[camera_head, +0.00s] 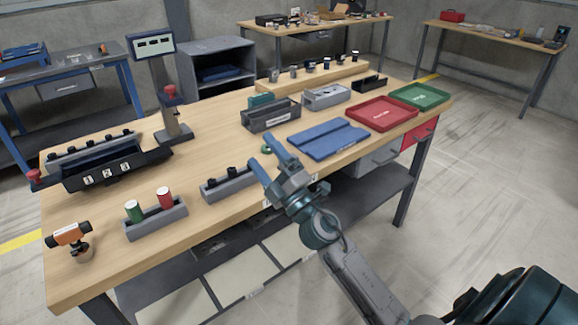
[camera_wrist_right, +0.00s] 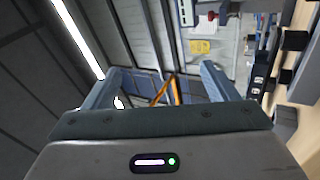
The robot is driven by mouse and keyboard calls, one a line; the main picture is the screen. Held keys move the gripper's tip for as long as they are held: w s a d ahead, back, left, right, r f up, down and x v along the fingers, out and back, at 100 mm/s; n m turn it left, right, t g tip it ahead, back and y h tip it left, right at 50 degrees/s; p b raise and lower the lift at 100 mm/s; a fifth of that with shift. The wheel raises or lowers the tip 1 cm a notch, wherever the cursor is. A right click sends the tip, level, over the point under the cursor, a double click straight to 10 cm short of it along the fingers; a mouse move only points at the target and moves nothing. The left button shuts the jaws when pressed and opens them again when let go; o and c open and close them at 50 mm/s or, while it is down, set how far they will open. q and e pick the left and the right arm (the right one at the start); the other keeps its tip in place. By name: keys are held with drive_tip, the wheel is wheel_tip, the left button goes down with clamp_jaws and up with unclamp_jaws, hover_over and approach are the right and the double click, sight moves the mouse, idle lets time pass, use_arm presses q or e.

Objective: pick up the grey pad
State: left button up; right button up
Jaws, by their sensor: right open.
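I cannot make out a grey pad for certain in either view. My right gripper (camera_head: 262,149) is over the front edge of the wooden table, its two blue fingers apart and pointing toward the table's middle. In the right wrist view my right gripper (camera_wrist_right: 162,75) shows its fingers spread with nothing between them. A small green ring (camera_head: 266,150) shows by the fingertips; whether they touch cannot be told. My left gripper is not in view.
The table (camera_head: 225,143) holds a blue grooved mat (camera_head: 328,139), a red tray (camera_head: 381,114), a green tray (camera_head: 419,95), a grey peg block (camera_head: 228,183), a block with green and red cylinders (camera_head: 156,222), and a dark numbered bin (camera_head: 117,166). Bare wood lies around the peg block.

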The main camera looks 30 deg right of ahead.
drive_tip(key=w+a+r+n+g+y, duration=0.1)
drive_tip(key=w+a+n+g+y, duration=0.15)
drive_tip(key=n+y, duration=0.35)
drive_tip(key=w+a+r+n+g+y, duration=0.1)
drive_tip(key=a+n+g+y, duration=0.25)
drive_tip(key=n, duration=0.45)
drive_tip(key=w+d+f+n+g+h, duration=0.2)
drive_tip(key=w+f+n+g+h, duration=0.1)
drive_tip(key=w+f+n+g, duration=0.3)
drive_tip(key=s+d+m+g+h, duration=0.15)
drive_tip(key=d+g+h, duration=0.75)
drive_tip(key=d, duration=1)
drive_tip(key=shift+m+t+h, duration=0.35)
drive_tip(key=shift+t+h, duration=0.5)
drive_tip(key=shift+t, duration=0.05)
drive_tip(key=b+x, duration=0.4)
drive_tip(key=x, duration=0.1)
drive_tip(key=shift+w+f+b, duration=0.2)
drive_tip(key=shift+w+b, duration=0.05)
drive_tip(key=shift+b, duration=0.05)
drive_tip(key=shift+f, duration=0.15)
drive_tip(key=x, duration=0.2)
drive_tip(key=p+x, duration=0.1)
drive_tip(key=x, duration=0.2)
drive_tip(key=shift+w, duration=0.3)
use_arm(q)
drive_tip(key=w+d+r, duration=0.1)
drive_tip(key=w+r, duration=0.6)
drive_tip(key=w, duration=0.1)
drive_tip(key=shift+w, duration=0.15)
